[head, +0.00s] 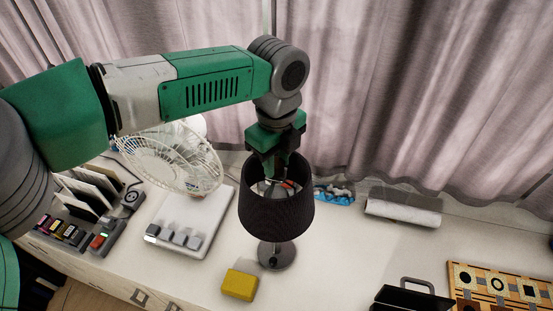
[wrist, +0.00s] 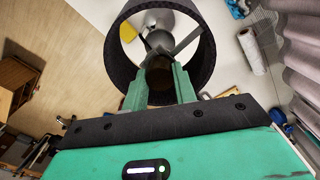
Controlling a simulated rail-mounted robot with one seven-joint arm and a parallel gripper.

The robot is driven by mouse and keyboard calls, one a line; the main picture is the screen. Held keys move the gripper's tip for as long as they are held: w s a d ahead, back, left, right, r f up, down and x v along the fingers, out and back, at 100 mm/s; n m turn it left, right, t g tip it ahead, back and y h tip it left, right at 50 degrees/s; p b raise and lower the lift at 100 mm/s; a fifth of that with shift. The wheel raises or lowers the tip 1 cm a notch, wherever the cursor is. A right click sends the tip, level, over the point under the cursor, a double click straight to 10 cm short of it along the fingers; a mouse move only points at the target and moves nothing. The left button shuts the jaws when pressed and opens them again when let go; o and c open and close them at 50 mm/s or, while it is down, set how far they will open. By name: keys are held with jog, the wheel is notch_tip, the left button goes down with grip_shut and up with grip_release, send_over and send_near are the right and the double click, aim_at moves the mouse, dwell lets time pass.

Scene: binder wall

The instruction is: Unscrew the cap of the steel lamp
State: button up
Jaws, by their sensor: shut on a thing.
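The steel lamp (head: 276,205) stands upright on the white table, with a dark drum shade and a round grey base (head: 277,256). My gripper (head: 273,172) reaches down into the open top of the shade. In the wrist view my gripper's two green fingers (wrist: 159,80) are shut on the cap (wrist: 158,66), a dark round piece at the centre of the shade's ring (wrist: 113,62). Grey spokes join near the cap. The fingertips are partly hidden by the shade in the head view.
A yellow block (head: 239,284) lies in front of the lamp. A paper roll (head: 403,207) lies right, with a wooden board (head: 497,287) at the front right. Curtains hang behind.

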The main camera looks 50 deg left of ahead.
jog(key=n, duration=0.1)
jog(key=n+b, duration=0.1)
jog(key=shift+f+n, duration=0.2)
jog(key=shift+n, duration=0.1)
jog(key=shift+r+n, duration=0.15)
jog(key=shift+n, duration=0.65)
jog(key=shift+n+b, duration=0.65)
jog(key=shift+n, duration=1.45)
jog(key=o, duration=0.8)
jog(key=shift+o, duration=0.2)
jog(key=shift+r, duration=0.1)
